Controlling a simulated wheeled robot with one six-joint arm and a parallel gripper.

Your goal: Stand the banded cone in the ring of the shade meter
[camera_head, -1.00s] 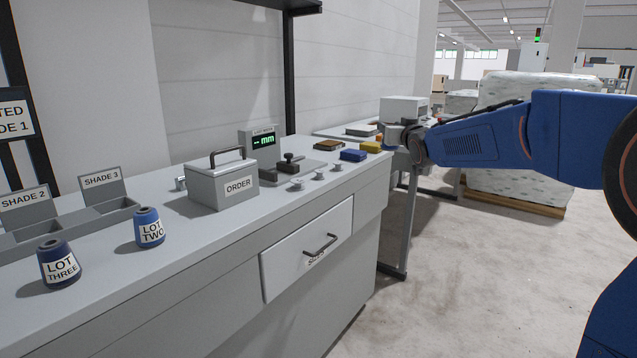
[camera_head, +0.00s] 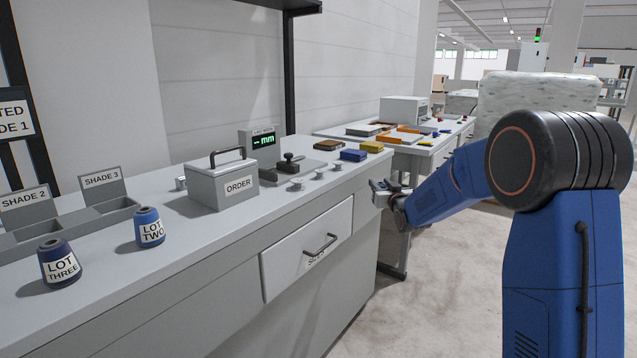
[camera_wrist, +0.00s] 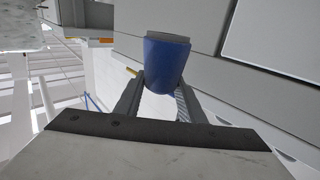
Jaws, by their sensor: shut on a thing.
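My gripper (camera_head: 388,190) is off the front right corner of the near counter, below its top. In the wrist view my gripper (camera_wrist: 161,84) is shut on a blue cone (camera_wrist: 165,64) with a pale grey end. No band can be made out on it; in the head view it is too small to make out. A small unit with a green "-- mm" display (camera_head: 262,139) stands on the counter. A white box-shaped device (camera_head: 404,109) stands on the far table. I cannot tell which is the shade meter, and no ring is clear.
Cones marked LOT THREE (camera_head: 59,264) and LOT TWO (camera_head: 149,228) stand on the counter, left of a grey ORDER box (camera_head: 222,184). Several small pale knobs and coloured blocks lie right of it. The drawer (camera_head: 308,247) is shut. Floor is clear between counter and arm.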

